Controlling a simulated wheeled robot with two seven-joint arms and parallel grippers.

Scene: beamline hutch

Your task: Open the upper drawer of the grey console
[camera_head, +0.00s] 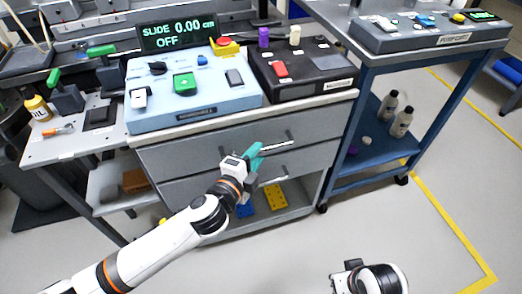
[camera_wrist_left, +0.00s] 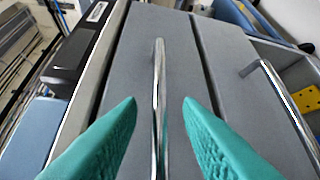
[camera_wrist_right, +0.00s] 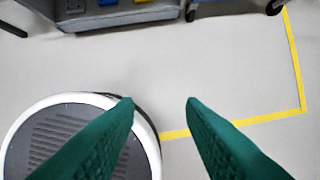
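The grey console (camera_head: 330,150) stands in the middle of the head view. Its upper drawer (camera_head: 180,158) looks closed, its front flush under the top. The drawer's bar handle (camera_head: 280,145) is silvery; in the left wrist view the handle (camera_wrist_left: 159,75) runs between the fingertips. My left gripper (camera_head: 256,151) is open at the handle, with teal fingers on either side of the bar and visible gaps. The left gripper also shows in the left wrist view (camera_wrist_left: 160,103). My right gripper (camera_wrist_right: 160,102) is open and empty above the floor, away from the console.
A lower drawer (camera_wrist_left: 235,75) with its own handle (camera_wrist_left: 285,105) is below. An open shelf holds a blue block (camera_head: 245,208) and a yellow block (camera_head: 275,196). A blue control box (camera_head: 150,118) and a black box (camera_head: 300,85) stand on top. Floor at right is clear.

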